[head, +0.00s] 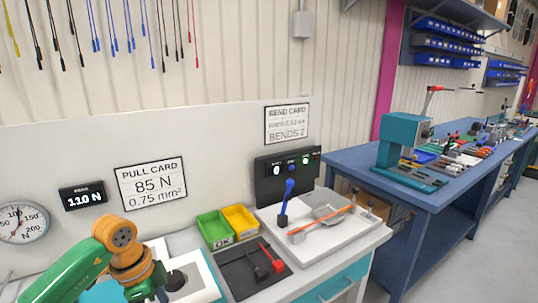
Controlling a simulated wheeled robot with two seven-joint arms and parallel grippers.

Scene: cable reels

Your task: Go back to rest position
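My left arm, green and orange, comes in at the lower left. The dark end of my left gripper (154,288) is low at the bottom edge, over or beside a white-topped plate (204,284) with a dark round part (176,281). Its fingertips are not clear, so I cannot tell whether it is open or shut or holds anything. My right arm and gripper are not in view.
The bench holds green (215,230) and yellow (241,220) bins, a dark mat (238,277) with black and red tools, and a white fixture (335,239) with a blue-handled lever (287,199). A blue workbench (425,193) stands at right beside open floor.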

